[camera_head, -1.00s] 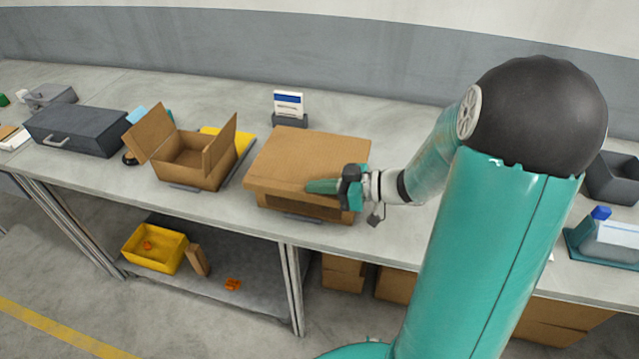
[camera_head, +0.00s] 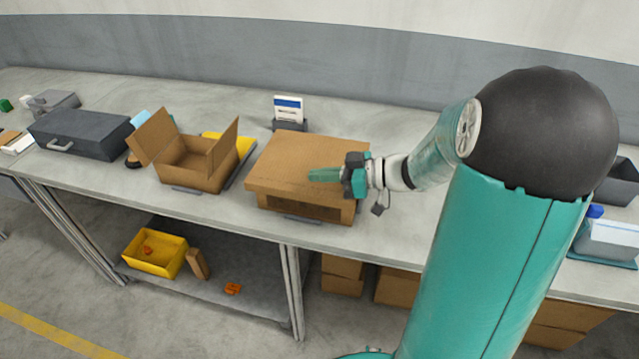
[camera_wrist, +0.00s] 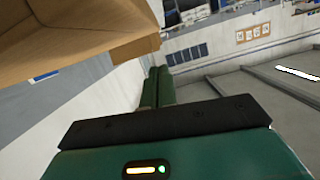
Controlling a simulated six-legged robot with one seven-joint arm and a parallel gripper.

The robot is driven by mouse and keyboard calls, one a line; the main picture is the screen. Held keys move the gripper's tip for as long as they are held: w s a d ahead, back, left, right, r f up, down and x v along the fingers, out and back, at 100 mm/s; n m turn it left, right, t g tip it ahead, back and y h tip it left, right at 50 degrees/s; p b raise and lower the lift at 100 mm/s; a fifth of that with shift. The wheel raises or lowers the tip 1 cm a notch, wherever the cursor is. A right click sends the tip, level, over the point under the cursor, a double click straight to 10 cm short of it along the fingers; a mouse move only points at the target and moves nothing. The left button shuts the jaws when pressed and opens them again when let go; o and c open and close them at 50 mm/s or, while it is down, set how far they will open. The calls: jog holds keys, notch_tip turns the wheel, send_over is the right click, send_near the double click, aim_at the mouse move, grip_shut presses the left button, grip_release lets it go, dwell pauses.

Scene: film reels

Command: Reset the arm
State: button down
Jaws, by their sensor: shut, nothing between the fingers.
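My arm (camera_head: 436,145) reaches in from the right over the workbench. My gripper (camera_head: 312,175) is shut and empty, its green fingers pointing left in front of the closed cardboard box (camera_head: 310,158). In the head view it overlaps the box's front top edge; I cannot tell how wide the gap is. In the wrist view the two fingers (camera_wrist: 158,88) lie side by side, and brown cardboard (camera_wrist: 75,35) fills the upper left, close to them.
An open cardboard box (camera_head: 195,165) stands left of the closed one, then a dark grey case (camera_head: 80,133). A sign holder (camera_head: 288,110) stands behind. A yellow bin (camera_head: 155,255) is on the lower shelf. Grey bins stand at right.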

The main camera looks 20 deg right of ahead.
jog(key=v, duration=0.9)
jog(key=s+a+m+g+h, duration=0.35)
jog(key=s+a+g, duration=0.3)
jog(key=a, duration=0.45)
jog(key=s+a+r+m+t+h, duration=0.2)
jog(key=s+m+h, duration=0.4)
jog(key=h, duration=0.3)
jog(key=shift+s+a+r+t, duration=0.25)
jog(key=shift+s+r+t, duration=0.6)
jog(key=shift+r, duration=0.5)
jog(key=shift+m, duration=0.25)
